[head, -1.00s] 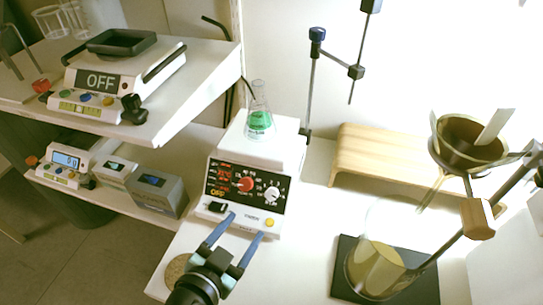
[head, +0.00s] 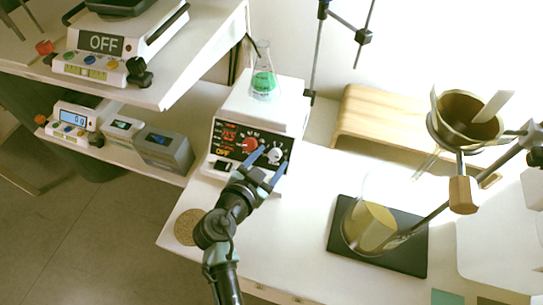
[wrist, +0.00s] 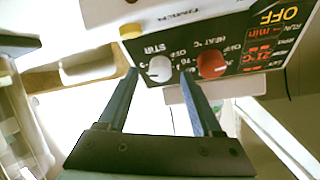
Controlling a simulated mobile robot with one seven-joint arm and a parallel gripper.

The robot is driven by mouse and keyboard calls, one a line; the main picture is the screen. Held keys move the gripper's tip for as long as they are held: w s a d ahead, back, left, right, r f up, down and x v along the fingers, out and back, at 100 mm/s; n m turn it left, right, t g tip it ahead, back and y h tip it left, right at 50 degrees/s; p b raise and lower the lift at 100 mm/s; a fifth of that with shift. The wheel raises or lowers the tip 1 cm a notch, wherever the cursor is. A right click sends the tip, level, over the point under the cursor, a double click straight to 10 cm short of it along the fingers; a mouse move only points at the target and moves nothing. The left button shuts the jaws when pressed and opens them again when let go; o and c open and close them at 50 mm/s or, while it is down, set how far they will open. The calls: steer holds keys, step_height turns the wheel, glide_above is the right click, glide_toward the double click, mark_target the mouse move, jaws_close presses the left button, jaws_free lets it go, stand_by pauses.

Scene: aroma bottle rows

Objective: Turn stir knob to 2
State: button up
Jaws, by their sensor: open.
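The white stir knob (head: 273,156) is on the right of the black panel of a white hotplate stirrer (head: 237,110). It also shows in the wrist view (wrist: 160,68), where the panel appears upside down with the label STIR beside it. My gripper (head: 274,159) is open, with its two blue fingers pointing at the panel. In the wrist view the stir knob appears between the fingertips (wrist: 159,73), and I cannot tell whether they reach around it or stop just short. The exact knob setting is too small to read.
A red heat knob (wrist: 211,64) sits close beside one finger. A flask with green liquid (head: 264,85) stands on the hotplate. A beaker (head: 370,228) stands on a black plate to the right, below a funnel (head: 466,118). The front table is mostly clear.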

steer(key=shift+w+d+f, duration=0.25)
steer(key=shift+w+d, duration=0.05)
steer(key=shift+w, duration=0.25)
jaws_close()
